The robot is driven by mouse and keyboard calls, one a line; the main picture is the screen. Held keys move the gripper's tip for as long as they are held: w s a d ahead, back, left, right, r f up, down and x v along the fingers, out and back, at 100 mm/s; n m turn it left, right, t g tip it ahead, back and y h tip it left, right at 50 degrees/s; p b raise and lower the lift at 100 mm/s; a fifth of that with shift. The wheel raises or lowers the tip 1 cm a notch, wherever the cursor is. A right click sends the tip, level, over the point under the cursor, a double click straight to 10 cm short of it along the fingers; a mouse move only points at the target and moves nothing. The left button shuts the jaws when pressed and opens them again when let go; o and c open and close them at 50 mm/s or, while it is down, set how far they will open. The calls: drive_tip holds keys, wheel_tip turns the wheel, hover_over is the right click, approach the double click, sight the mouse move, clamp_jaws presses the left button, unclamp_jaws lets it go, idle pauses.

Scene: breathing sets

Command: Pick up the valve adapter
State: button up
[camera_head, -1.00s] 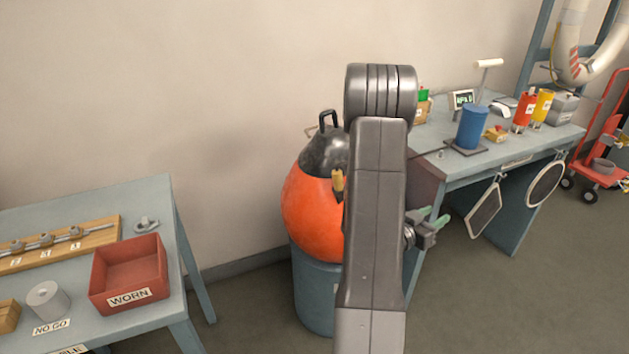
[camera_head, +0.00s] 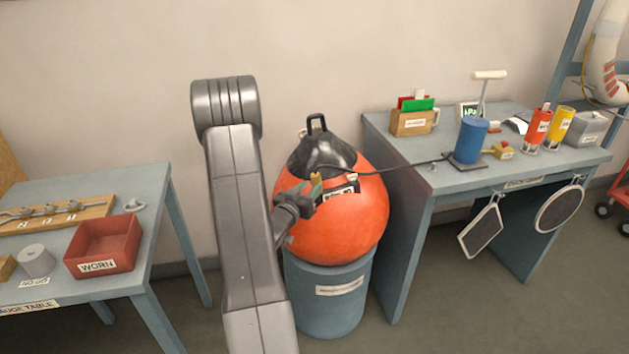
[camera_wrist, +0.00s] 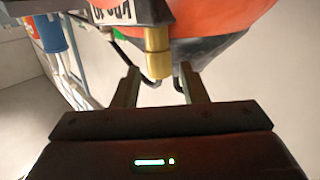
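A brass fitting, which looks like the valve adapter (camera_head: 317,181), sits on the upper front of the orange buoy (camera_head: 350,226) with a black top. A dark hose runs from near it to the right. My gripper (camera_head: 306,190) is in front of the buoy, close to the fitting. In the wrist view my gripper (camera_wrist: 160,85) is open, its two fingers apart and nothing gripped. The brass adapter (camera_wrist: 157,52) shows just beyond the fingertips, roughly midway between them. Whether a finger touches it cannot be told.
The buoy rests on a blue drum stand (camera_head: 328,300). A table (camera_head: 150,185) on the left holds a red WORN bin (camera_head: 103,247). Floor shows between them.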

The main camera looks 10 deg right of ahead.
sight(314, 182)
drive_tip(key=shift+p+x, duration=0.75)
drive_tip(key=shift+x, duration=2)
drive_tip(key=shift+s+r, duration=0.1)
drive_tip(key=shift+r, duration=0.1)
clamp_jaws()
